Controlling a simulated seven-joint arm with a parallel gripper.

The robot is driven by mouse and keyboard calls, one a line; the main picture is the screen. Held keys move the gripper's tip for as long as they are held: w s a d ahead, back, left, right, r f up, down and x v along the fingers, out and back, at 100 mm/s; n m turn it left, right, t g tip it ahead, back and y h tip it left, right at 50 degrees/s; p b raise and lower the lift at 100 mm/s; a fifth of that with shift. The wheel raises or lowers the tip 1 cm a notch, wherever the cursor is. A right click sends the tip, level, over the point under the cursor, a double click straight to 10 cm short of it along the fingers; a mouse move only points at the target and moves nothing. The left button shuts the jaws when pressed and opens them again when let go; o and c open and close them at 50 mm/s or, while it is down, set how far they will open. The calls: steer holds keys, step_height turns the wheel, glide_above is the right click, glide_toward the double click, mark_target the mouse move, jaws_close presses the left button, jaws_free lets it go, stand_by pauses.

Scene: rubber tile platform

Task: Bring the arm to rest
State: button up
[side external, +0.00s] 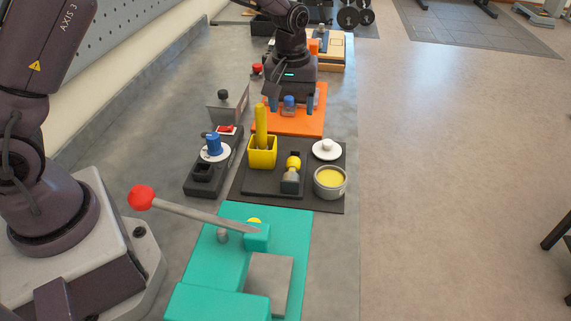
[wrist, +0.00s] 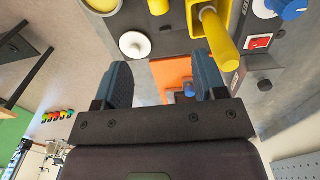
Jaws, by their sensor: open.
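My gripper (side external: 291,108) points down over the orange board (side external: 266,127) in the side view, with its two blue fingers spread apart. In the wrist view the fingers of my gripper (wrist: 162,66) are also wide apart, with nothing held between them. A small blue-topped piece (side external: 289,101) shows between the fingers in the side view. It also appears near the right finger in the wrist view (wrist: 190,90), apart from it as far as I can tell. The exact height of my gripper above the board is unclear.
A black tray (side external: 236,189) bears a yellow box (side external: 262,158) with an upright yellow rod, a grey pot (side external: 330,182) and a white lid (side external: 326,150). A teal fixture (side external: 205,303) with a red-knobbed lever (side external: 142,197) is nearer. A blue-knobbed unit (side external: 213,143) stands left.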

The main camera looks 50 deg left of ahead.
steer(key=s+d+r+m+t, duration=0.1)
steer(key=s+r+m+t, duration=0.25)
steer(key=s+r, duration=0.95)
steer(key=s+r+m+t, duration=0.1)
steer(key=s+r+m, duration=0.1)
steer(key=s, duration=0.4)
steer(key=s+d+r+m, duration=0.1)
steer(key=s+r+m, duration=0.1)
steer(key=s, duration=0.4)
steer(key=shift+s+r+m+t, duration=0.25)
steer(key=shift+s+m+t, duration=0.1)
steer(key=shift+m, duration=0.3)
